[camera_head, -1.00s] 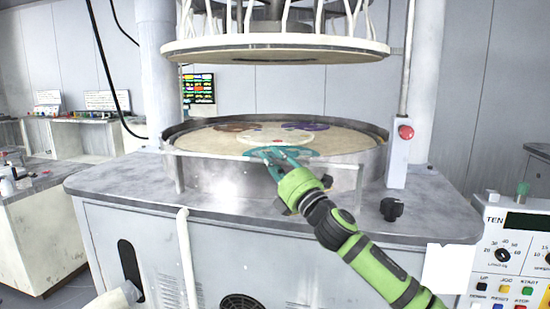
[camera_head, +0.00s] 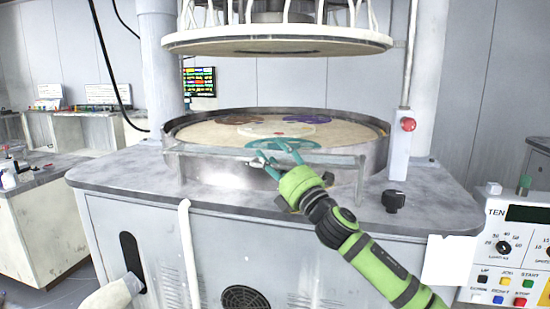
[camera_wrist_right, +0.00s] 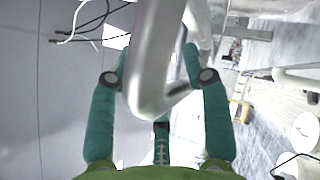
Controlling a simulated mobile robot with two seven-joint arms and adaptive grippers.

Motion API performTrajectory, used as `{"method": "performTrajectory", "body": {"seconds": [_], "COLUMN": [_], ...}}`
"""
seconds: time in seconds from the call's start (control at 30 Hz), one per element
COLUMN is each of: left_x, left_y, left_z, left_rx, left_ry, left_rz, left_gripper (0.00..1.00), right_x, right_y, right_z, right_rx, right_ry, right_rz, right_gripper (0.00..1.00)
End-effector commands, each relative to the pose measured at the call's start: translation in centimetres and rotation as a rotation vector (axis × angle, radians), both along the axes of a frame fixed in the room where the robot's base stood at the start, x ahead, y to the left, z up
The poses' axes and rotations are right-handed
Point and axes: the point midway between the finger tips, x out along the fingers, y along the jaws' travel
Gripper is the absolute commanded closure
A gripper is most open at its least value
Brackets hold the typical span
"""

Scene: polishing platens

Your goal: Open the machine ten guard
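The machine ten guard shows as a low, pale, see-through panel with a thin rail (camera_head: 215,153) across the front of the round platen basin. In the head view my right gripper (camera_head: 275,158), with teal fingers on a green arm, is at the middle of this rail. In the right wrist view a shiny metal bar of the guard (camera_wrist_right: 155,60) runs between the two teal fingers (camera_wrist_right: 158,70), which close in on both its sides. Finger contact is partly hidden. The control panel (camera_head: 520,245) marked TEN stands at the right. My left gripper is not in view.
The round upper plate (camera_head: 275,45) hangs over the basin (camera_head: 375,150), which holds coloured discs. A black knob (camera_head: 393,201) and a post with a red button (camera_head: 407,125) stand right of my gripper. The grey worktop (camera_head: 120,175) is clear at left.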

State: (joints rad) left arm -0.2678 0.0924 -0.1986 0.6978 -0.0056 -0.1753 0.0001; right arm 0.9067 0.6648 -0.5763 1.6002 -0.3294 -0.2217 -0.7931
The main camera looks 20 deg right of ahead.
Motion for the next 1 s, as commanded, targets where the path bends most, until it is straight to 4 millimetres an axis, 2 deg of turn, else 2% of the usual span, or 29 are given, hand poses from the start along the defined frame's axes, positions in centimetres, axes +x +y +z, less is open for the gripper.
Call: {"method": "performTrajectory", "body": {"seconds": [0.2, 0.33, 0.7, 1.0], "left_x": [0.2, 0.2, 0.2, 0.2], "left_y": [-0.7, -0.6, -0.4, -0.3], "left_z": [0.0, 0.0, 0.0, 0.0], "left_rx": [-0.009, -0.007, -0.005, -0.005], "left_ry": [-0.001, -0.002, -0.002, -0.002], "left_rz": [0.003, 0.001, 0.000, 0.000], "left_gripper": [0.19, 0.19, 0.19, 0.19], "right_x": [-0.2, -1.1, -7.1, -10.0], "right_y": [0.0, -0.3, -2.1, -3.1], "right_z": [0.1, -0.5, -3.5, -4.8], "right_rx": [0.001, 0.001, -0.001, 0.001], "right_ry": [-0.003, -0.002, 0.001, 0.000], "right_rz": [0.000, 0.002, 0.002, 0.000], "right_gripper": [0.54, 0.54, 0.54, 0.54]}}
